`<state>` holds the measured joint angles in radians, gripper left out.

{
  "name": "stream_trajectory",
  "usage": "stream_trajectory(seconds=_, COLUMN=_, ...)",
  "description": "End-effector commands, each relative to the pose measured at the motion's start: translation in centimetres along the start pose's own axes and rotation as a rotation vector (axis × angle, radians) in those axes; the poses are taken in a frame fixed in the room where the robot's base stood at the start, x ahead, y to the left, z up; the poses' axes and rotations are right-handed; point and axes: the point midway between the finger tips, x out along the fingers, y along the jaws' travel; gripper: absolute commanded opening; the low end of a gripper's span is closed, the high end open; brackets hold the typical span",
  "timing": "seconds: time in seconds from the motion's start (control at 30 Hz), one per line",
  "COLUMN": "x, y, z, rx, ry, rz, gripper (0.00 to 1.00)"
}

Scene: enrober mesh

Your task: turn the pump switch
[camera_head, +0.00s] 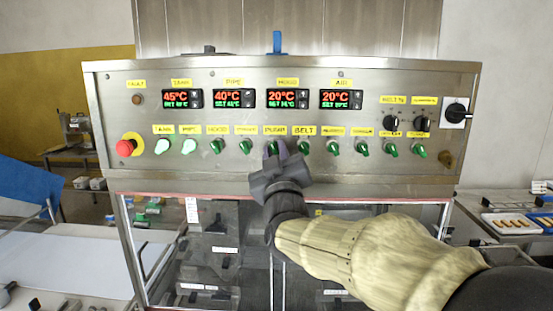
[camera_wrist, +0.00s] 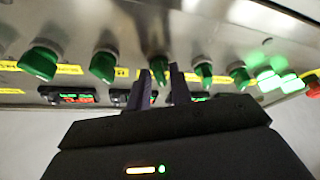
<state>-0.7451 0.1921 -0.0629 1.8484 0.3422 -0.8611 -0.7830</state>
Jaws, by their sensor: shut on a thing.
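The pump switch (camera_head: 272,147) is a green rotary knob below the yellow label (camera_head: 274,130) that seems to read "PUMP", in the middle of the switch row. It is unlit and partly hidden by my fingers. My gripper (camera_head: 277,152) reaches up from below with its fingers at this knob. In the wrist view, the green knob (camera_wrist: 158,68) sits between the two dark fingers of my gripper (camera_wrist: 159,80), which are shut on it. The knob's exact turn angle is hard to tell.
Similar green knobs stand close on both sides, including the belt knob (camera_head: 305,147). The tank knob (camera_head: 162,146) and pipe knob (camera_head: 189,145) are lit. A red emergency button (camera_head: 125,148) is at the left. Temperature displays (camera_head: 234,98) sit above.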

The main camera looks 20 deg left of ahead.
Motion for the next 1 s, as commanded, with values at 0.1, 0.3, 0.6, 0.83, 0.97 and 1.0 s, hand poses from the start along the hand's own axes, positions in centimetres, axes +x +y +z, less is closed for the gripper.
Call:
stream_trajectory(seconds=0.1, x=-0.16, y=-0.26, z=0.30, rx=0.062, ry=0.003, rz=0.027, gripper=0.00)
stream_trajectory(seconds=0.3, x=-0.19, y=-0.50, z=0.30, rx=0.206, ry=0.004, rz=0.084, gripper=0.00)
stream_trajectory(seconds=0.6, x=-0.04, y=-0.36, z=0.21, rx=0.464, ry=0.002, rz=0.195, gripper=0.00)
stream_trajectory(seconds=0.83, x=0.05, y=-0.40, z=0.03, rx=0.658, ry=0.001, rz=0.276, gripper=0.00)
stream_trajectory(seconds=0.97, x=0.09, y=-0.42, z=-0.06, rx=0.750, ry=0.000, rz=0.313, gripper=0.00)
stream_trajectory(seconds=1.0, x=0.09, y=-0.44, z=-0.07, rx=0.775, ry=0.000, rz=0.324, gripper=0.00)
